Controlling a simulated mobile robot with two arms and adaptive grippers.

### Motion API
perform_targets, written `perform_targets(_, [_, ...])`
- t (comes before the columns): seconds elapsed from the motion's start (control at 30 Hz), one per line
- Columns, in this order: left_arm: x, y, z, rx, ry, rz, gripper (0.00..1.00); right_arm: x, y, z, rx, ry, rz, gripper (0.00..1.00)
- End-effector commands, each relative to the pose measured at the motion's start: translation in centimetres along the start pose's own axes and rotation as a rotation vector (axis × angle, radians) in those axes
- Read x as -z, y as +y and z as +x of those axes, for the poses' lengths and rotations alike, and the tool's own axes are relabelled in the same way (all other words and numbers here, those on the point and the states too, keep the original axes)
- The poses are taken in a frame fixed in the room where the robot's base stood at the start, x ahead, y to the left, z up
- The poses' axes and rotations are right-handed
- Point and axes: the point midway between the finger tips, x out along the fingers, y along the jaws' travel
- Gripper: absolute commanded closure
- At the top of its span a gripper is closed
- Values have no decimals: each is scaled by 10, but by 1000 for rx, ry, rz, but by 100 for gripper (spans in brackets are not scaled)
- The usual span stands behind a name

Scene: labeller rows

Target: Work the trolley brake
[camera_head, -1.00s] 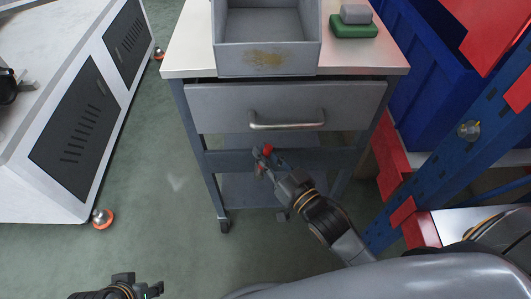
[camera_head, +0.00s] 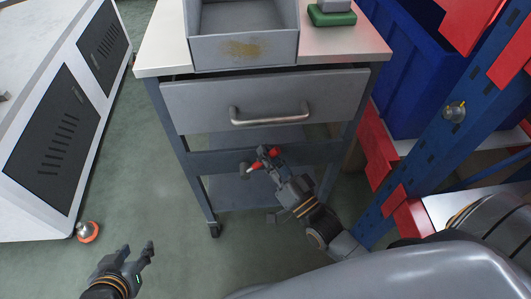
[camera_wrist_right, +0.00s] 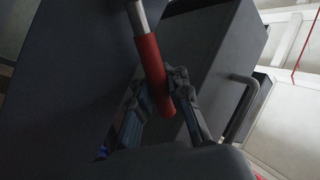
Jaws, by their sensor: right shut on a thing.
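The trolley (camera_head: 182,110) is a grey frame with a drawer, a pale top and a lower shelf. Its brake lever has a red grip (camera_head: 256,162), which shows below the drawer. In the right wrist view the red grip (camera_wrist_right: 151,62) sits on a metal rod and runs down between my fingers. My right gripper (camera_head: 264,160) is shut on the red grip; its fingers (camera_wrist_right: 166,98) lie on both sides of it. My left gripper (camera_head: 138,257) is open and empty over the floor at lower left, apart from the trolley.
A grey bin (camera_head: 245,50) and a green block (camera_head: 332,18) stand on the trolley top. The drawer handle (camera_head: 270,117) juts out above my right gripper. A blue rack upright (camera_head: 425,135) is close on the right. Floor at left is clear up to a white cabinet (camera_head: 50,215).

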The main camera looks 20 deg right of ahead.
Motion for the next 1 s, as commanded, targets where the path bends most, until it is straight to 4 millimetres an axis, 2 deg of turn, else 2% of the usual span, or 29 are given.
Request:
perform_targets(0.03, [0, 0, 0, 0, -1, 0, 60, 0, 1, 0, -2, -2, -3, 100])
perform_targets(0.07, [0, 0, 0, 0, -1, 0, 60, 0, 1, 0, -2, -2, -3, 83])
perform_targets(0.1, [0, 0, 0, 0, -1, 0, 60, 0, 1, 0, -2, -2, -3, 75])
perform_targets(0.17, [0, 0, 0, 0, -1, 0, 60, 0, 1, 0, -2, -2, -3, 63])
perform_targets(0.2, [0, 0, 0, 0, -2, 0, 60, 0, 1, 0, -2, -2, -3, 60])
perform_targets(0.57, [0, 0, 0, 0, -2, 0, 60, -1, 1, -3, -2, -3, -2, 60])
perform_targets(0.67, [0, 0, 0, 0, -2, 0, 60, -2, 1, -12, -3, -6, -2, 60])
perform_targets(1.0, [0, 0, 0, 0, -2, 0, 60, -1, 1, -63, -3, -4, -3, 60])
